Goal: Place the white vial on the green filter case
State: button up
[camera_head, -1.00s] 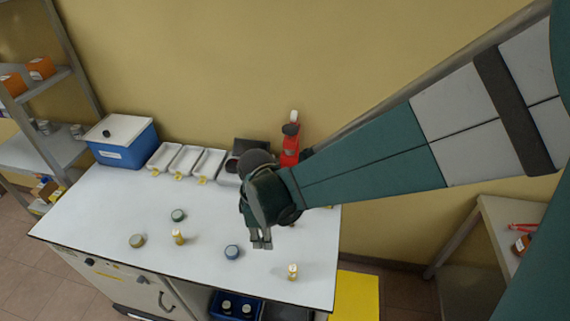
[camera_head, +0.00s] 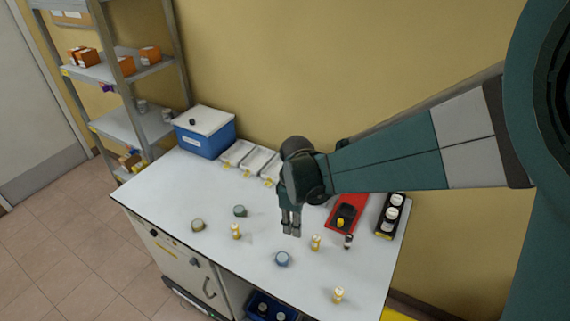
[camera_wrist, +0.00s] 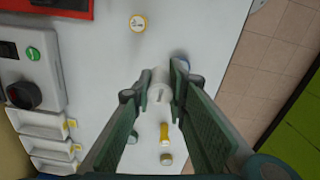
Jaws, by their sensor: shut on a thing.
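My gripper (camera_head: 291,230) hangs over the middle of the white table, behind the blue case in the head view. In the wrist view, my gripper (camera_wrist: 160,98) is shut on the white vial (camera_wrist: 160,82), held between the fingertips. The vial is hard to make out in the head view. The green filter case (camera_head: 240,211) is a small round case on the table, left of my gripper and apart from it. In the wrist view the green filter case (camera_wrist: 132,137) is partly hidden by the left finger.
A tan round case (camera_head: 198,225), a blue round case (camera_head: 282,259) and several small yellow-labelled vials (camera_head: 236,231) stand around. White trays (camera_head: 239,153) and a blue box (camera_head: 206,138) line the back. A red tray (camera_head: 345,212) and a black rack (camera_head: 390,216) stand at the right.

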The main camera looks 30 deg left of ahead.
jog(key=w+a+r, duration=0.1)
jog(key=w+a, duration=0.3)
jog(key=a, duration=1)
jog(key=p, duration=0.1)
send_over(239, 209)
jog(key=shift+r, duration=0.15)
jog(key=shift+f, duration=3.15)
jog(key=shift+f, duration=0.1)
jog(key=shift+f, duration=1.75)
jog(key=shift+f, duration=0.2)
jog(key=o, duration=0.8)
jog(key=shift+c, duration=0.2)
